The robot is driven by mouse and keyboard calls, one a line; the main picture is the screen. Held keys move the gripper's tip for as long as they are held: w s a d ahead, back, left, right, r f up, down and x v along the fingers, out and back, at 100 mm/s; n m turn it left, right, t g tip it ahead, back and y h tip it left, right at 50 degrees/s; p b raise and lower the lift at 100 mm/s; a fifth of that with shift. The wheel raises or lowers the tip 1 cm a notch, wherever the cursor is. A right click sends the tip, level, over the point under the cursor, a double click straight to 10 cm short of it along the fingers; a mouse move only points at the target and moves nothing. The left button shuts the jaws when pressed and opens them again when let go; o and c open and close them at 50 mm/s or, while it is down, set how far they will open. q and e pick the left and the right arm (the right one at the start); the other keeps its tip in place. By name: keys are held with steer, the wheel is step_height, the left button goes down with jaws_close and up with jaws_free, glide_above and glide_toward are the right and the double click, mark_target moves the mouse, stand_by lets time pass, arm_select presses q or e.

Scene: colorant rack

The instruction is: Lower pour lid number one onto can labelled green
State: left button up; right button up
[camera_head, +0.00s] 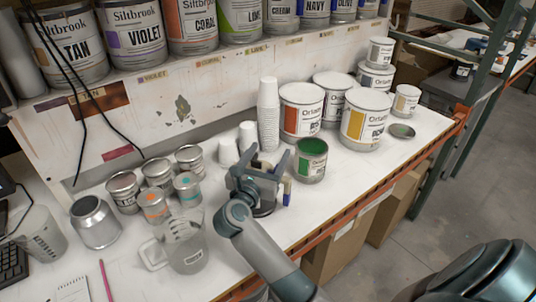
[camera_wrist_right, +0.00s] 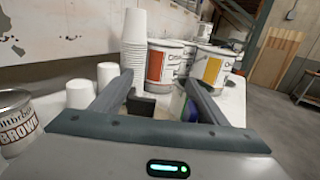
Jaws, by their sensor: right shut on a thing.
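The green can (camera_head: 311,160) stands open on the white bench in the head view, with green paint showing inside. My right gripper (camera_head: 264,160) is left of it, apart from it, with its fingers pointing away from me. It is shut on a dark piece that I take to be the pour lid; this shows between the fingers (camera_wrist_right: 140,107) in the right wrist view. A dark round edge (camera_head: 263,211) shows beneath the gripper. Much of the lid is hidden, and I cannot read its number. My left gripper is not in view.
A stack of white cups (camera_head: 268,115) stands behind the gripper. Large cans (camera_head: 301,113) stand behind the green can. A clear jug (camera_head: 184,248) and several small cans (camera_head: 157,175) are at left. A dark round lid (camera_head: 402,131) lies far right. The bench's orange front edge (camera_head: 345,198) is near.

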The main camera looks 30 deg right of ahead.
arm_select(q)
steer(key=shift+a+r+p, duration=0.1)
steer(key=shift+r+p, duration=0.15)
steer(key=shift+p, duration=0.05)
arm_select(e)
steer(key=shift+r, duration=0.55)
steer(key=shift+c, duration=0.5)
